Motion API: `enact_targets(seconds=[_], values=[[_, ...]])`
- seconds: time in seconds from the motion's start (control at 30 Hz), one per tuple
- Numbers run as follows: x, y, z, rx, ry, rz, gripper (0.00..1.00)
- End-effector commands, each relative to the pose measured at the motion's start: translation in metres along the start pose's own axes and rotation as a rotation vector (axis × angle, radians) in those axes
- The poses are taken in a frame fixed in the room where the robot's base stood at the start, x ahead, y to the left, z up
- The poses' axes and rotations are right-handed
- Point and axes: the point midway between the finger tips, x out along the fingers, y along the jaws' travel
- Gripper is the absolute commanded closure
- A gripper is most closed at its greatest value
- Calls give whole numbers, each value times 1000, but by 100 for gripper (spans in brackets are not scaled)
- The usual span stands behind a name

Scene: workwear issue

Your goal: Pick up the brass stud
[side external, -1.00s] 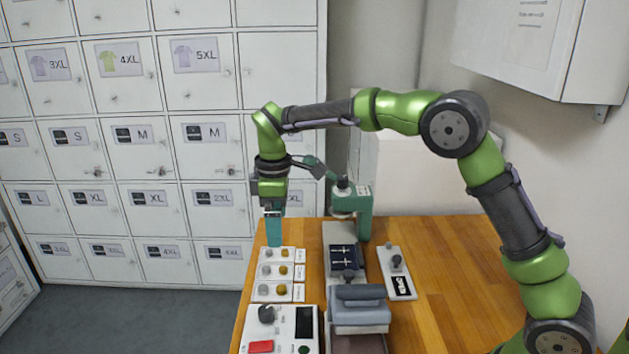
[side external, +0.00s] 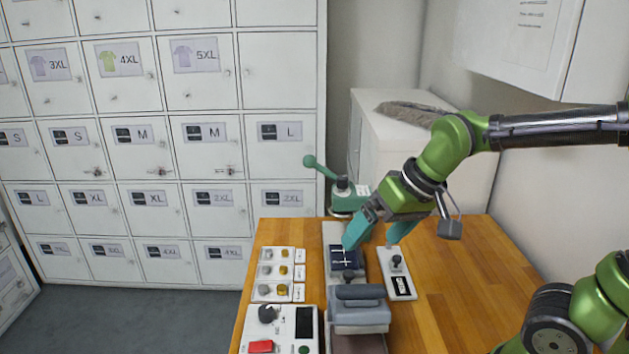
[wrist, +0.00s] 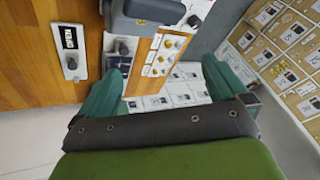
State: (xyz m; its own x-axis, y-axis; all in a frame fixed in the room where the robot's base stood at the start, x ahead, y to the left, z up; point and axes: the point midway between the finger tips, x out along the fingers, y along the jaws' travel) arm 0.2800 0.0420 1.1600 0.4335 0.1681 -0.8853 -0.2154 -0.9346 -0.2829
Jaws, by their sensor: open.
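Three small white cards stand in a column on the left of the table, each with a grey knob and a brass-coloured stud; the brass studs are at the back (side external: 285,253), middle (side external: 283,270) and front (side external: 282,289). I cannot tell which one is meant. The cards also show in the wrist view, with a brass stud (wrist: 168,43) beyond my fingers. My gripper (side external: 377,237) is open and empty, tilted above the back of the table, right of the cards. Its teal fingers (wrist: 163,85) are spread wide in the wrist view.
A green press (side external: 350,198) stands at the back. Below my gripper lie a dark navy tray (side external: 344,270) and a white plate with a black knob (side external: 400,285). A grey press block (side external: 358,312) and a white control box (side external: 283,330) are in front. The table's right side is clear.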

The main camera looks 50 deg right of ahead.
Motion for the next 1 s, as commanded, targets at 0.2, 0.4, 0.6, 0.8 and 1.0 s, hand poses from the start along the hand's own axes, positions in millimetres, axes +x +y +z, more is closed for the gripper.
enact_targets(seconds=[0.2, 0.4, 0.6, 0.8, 1.0], values=[[-22, 14, 32, 57, 116, -47, 0], [-34, 14, 31, 56, 167, -60, 23], [-34, 14, 30, 56, 166, -59, 51], [-34, 14, 30, 55, 166, -59, 67], [-32, 14, 31, 53, 158, -58, 67]])
